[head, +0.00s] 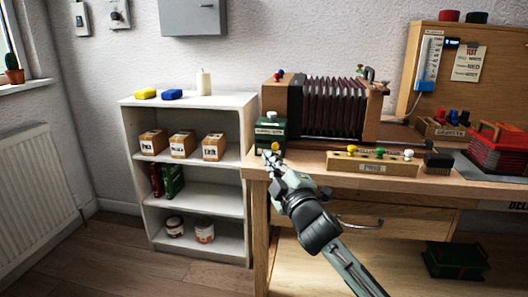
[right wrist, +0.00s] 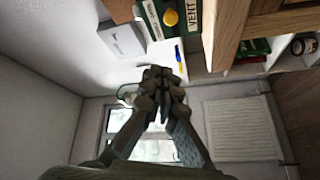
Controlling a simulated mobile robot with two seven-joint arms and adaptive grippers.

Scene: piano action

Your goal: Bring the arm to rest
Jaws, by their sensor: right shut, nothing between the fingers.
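My right gripper (head: 272,160) is in front of the left end of the wooden workbench (head: 255,185) in the head view. Its arm comes in from the lower right. In the right wrist view the two fingers of the right gripper (right wrist: 160,74) meet at their tips, with nothing between them. A dark green box (head: 270,128) with a yellow knob stands on the bench corner just behind the gripper. It also shows in the right wrist view (right wrist: 158,28), with the word VENT on it. My left gripper is in neither view.
A white shelf (head: 185,101) with small boxes and jars stands left of the bench. A bellows device (head: 328,105) sits on the bench, with a peg block (head: 372,169) and dark brush-like block (head: 438,163) in front. Open floor lies at the lower left.

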